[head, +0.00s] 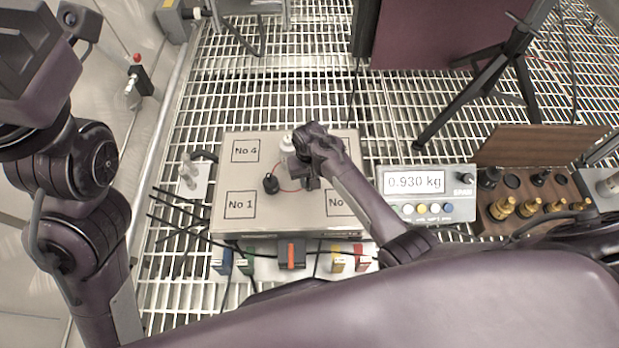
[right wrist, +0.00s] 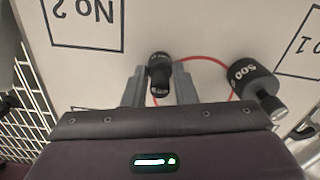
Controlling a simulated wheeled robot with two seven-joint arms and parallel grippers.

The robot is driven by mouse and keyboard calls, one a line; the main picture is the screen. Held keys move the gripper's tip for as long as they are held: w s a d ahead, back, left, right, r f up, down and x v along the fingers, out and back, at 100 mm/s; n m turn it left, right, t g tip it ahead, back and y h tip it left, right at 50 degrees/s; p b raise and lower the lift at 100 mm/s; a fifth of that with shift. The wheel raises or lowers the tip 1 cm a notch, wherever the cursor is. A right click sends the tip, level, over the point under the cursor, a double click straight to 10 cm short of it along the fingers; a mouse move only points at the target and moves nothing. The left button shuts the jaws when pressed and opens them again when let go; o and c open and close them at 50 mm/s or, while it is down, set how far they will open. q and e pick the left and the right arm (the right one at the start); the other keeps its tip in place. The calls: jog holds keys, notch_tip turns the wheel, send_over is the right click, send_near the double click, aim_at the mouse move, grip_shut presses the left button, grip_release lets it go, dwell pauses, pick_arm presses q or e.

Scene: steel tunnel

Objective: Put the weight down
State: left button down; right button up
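A small black weight (right wrist: 159,66) sits between the two fingers of my right gripper (right wrist: 160,84) in the right wrist view. The fingers appear shut on it; whether its base touches the plate is unclear. In the head view my right gripper (head: 309,182) is low over the middle of the grey plate (head: 292,213), and the small weight is hard to make out. A larger black weight marked 500 (right wrist: 252,82) stands left of the gripper in the head view (head: 271,184). My left arm is at the left; its gripper is not clearly in view.
The plate has marked squares No 1 (head: 240,205), No 4 (head: 245,151) and No 2 (right wrist: 85,20). A display (head: 414,182) reads 0.930 kg. Right of it, a wooden box (head: 490,222) holds brass and black weights. A tripod (head: 478,92) stands behind on the grating.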

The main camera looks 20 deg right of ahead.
jog(key=o, duration=0.4)
